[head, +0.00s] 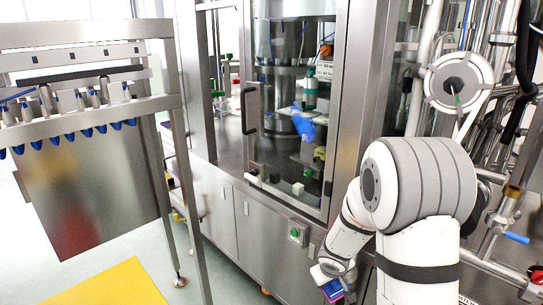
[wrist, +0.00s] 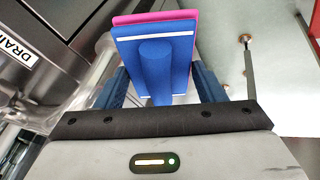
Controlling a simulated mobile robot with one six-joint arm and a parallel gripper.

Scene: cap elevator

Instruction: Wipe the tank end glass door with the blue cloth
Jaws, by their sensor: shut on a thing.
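My gripper (wrist: 160,84) is shut on the blue cloth (wrist: 155,45), which shows as a blue pad with a rounded grip and a magenta layer at its far side. The fingers close on the grip from both sides. In the head view the blue cloth (head: 332,289) is low at the bottom middle, in my gripper (head: 334,277), below and right of the glass door. The tank end glass door (head: 285,165) is upright in the steel cabinet, with a dark vertical handle (head: 250,110) on its left edge. The cloth is apart from the glass.
A blue item (head: 303,125) and bottles show at or behind the glass. A steel rack (head: 85,80) with several blue-tipped nozzles stands left. A green button (head: 294,233) sits on the cabinet front. Pipes (head: 500,150) crowd the right. The floor at lower left has a yellow patch (head: 105,285).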

